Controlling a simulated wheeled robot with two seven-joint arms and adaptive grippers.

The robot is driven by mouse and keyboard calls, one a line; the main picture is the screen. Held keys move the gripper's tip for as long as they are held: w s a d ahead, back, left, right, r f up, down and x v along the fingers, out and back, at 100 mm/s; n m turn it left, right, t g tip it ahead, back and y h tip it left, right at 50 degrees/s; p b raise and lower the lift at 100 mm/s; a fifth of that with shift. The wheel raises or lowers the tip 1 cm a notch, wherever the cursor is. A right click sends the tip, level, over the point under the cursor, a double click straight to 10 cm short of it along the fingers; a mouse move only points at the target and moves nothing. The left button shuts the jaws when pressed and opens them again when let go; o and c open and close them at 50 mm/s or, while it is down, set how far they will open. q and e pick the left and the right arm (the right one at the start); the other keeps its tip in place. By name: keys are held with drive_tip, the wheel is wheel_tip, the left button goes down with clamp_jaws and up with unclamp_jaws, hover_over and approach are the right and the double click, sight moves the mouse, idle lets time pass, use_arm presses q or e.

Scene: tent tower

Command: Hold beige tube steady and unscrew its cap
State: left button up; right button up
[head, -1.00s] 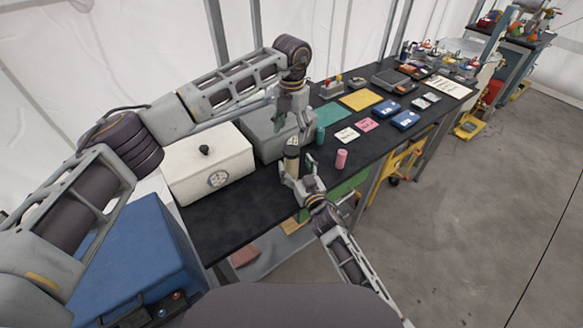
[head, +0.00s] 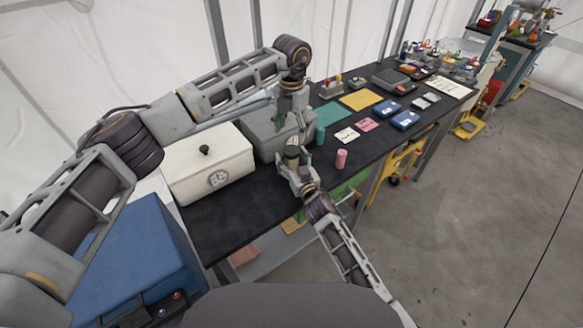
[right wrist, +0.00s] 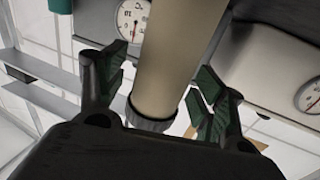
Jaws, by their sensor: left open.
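The beige tube (head: 292,153) stands upright near the front edge of the black table, with a dark top. My right gripper (head: 291,168) is around it from the front. In the right wrist view the tube (right wrist: 168,55) lies between the green finger pads, with a gap on each side, so the right gripper (right wrist: 158,95) is open. A dark grey ribbed end (right wrist: 148,116) of the tube shows there. My left gripper (head: 294,133) is open, pointing down just above the tube; its fingertips are partly hidden against the tube's top.
A white box with a dial (head: 205,168) and a grey box (head: 262,140) stand left of and behind the tube. A teal tube (head: 320,134) and a pink tube (head: 341,158) stand to its right. Cards and blue boxes lie farther right. The front left of the table (head: 215,222) is clear.

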clamp_jaws()
use_arm(q)
drive_tip(key=shift+m, duration=0.3)
drive_tip(key=m, duration=0.6)
drive_tip(key=shift+m, duration=0.3)
drive_tip(key=m, duration=0.6)
drive_tip(key=shift+m, duration=0.4)
drive_tip(key=m, duration=0.4)
drive_tip(key=shift+m, duration=0.3)
drive_tip(key=m, duration=0.3)
drive_tip(key=shift+m, duration=0.4)
drive_tip(key=m, duration=0.4)
drive_tip(key=shift+m, duration=0.3)
drive_tip(key=shift+r+m, duration=0.1)
drive_tip(key=shift+m, duration=2.1)
